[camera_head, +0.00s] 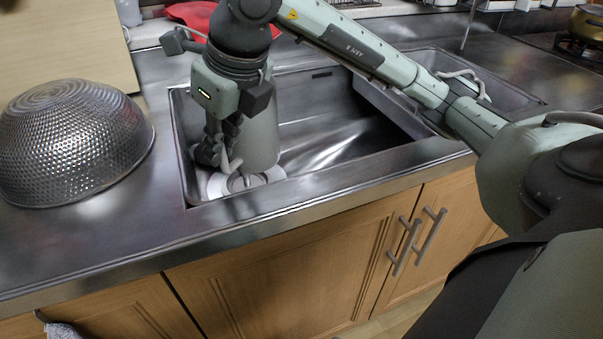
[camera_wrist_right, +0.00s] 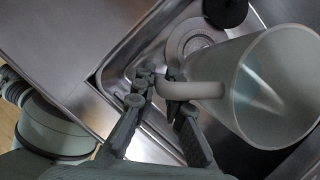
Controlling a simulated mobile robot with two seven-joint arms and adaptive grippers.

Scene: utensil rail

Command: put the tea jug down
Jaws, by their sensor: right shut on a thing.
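The tea jug (camera_head: 261,135) is a translucent grey, open-topped jug in the left part of the sink basin in the head view. In the right wrist view, the jug (camera_wrist_right: 272,85) shows its wide rim and its handle (camera_wrist_right: 192,90) toward my fingers. My right gripper (camera_head: 217,150) is on the left side of the jug, and in the wrist view the right gripper (camera_wrist_right: 160,92) is shut on the handle. I cannot tell whether the jug's base touches the basin floor. My left gripper is not in view.
The steel sink (camera_head: 335,180) has free floor to the right of the jug. A round drain (camera_wrist_right: 187,40) lies near the jug. An upturned perforated metal bowl (camera_head: 70,145) stands on the counter (camera_head: 110,235) at left. A red item (camera_head: 195,14) lies behind the sink.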

